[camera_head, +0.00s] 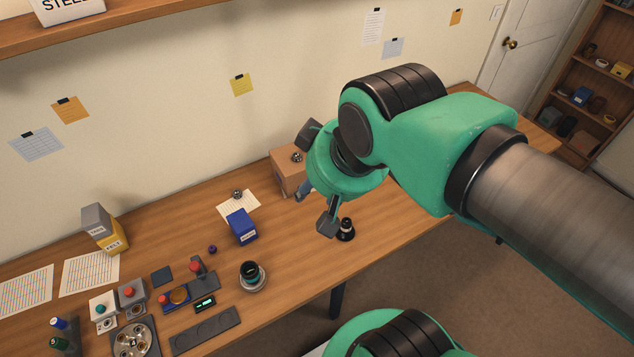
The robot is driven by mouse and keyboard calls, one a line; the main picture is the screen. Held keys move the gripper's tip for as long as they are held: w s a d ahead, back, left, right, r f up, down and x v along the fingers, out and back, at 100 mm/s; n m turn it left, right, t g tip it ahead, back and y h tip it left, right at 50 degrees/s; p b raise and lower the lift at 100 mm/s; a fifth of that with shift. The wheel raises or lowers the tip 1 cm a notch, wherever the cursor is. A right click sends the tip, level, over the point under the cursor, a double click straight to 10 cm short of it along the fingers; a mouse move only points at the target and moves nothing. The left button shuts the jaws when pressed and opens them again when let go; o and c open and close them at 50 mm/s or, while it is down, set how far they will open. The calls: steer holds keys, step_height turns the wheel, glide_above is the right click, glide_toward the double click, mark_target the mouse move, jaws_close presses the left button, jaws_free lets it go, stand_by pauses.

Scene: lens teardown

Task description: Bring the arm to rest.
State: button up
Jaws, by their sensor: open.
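My arm reaches in from the right edge and is raised over the right part of the wooden workbench (290,262). My gripper (317,178) is in the air, with its dark fingers spread wide apart. It is open and nothing shows between the fingers. The wrist partly hides a cardboard box (288,172) with a small metal part on top. A small black cylindrical piece (346,230) stands on the bench near the lower finger, and I see a gap between them in the picture.
A blue box (241,227), a dark lens on a round base (252,275), a grey slotted tray (206,331) and a round parts tray (134,338) stand at the left. Grey and yellow boxes (105,228) stand near the wall. Bare wood lies around the middle.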

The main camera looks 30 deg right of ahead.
steer(key=shift+f, duration=0.15)
step_height(320, 180, down, 3)
steer(key=b, duration=0.3)
steer(key=shift+f+b, duration=0.2)
steer(key=shift+b, duration=0.1)
stand_by(1.0)
